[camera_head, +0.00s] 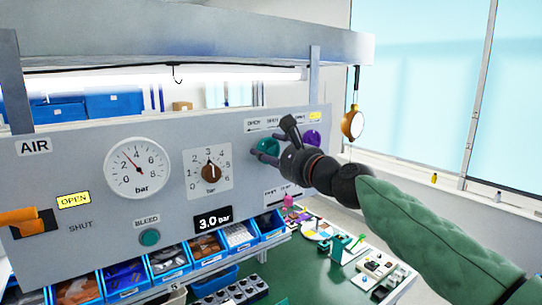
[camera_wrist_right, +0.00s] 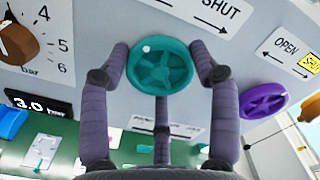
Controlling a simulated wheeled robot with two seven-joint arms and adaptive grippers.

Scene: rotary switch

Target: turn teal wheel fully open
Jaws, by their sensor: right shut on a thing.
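The teal wheel (camera_wrist_right: 161,66) is a round spoked handwheel on the grey panel; in the head view only part of it (camera_head: 268,147) shows beside my gripper. My right gripper (camera_head: 275,150) reaches it from the right. In the right wrist view my right gripper (camera_wrist_right: 165,58) is shut on the wheel, with fingers at its left and right rim and one below. A white dot shows near the wheel's upper left rim. A label with SHUT and an arrow (camera_wrist_right: 205,18) is above it. My left gripper is not in view.
A purple wheel (camera_wrist_right: 263,101) with its own OPEN label is close on the right. A brown knob (camera_head: 211,172), a dial gauge (camera_head: 137,168) and an orange lever (camera_head: 20,217) are on the panel. Blue bins (camera_head: 170,262) line its lower edge.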

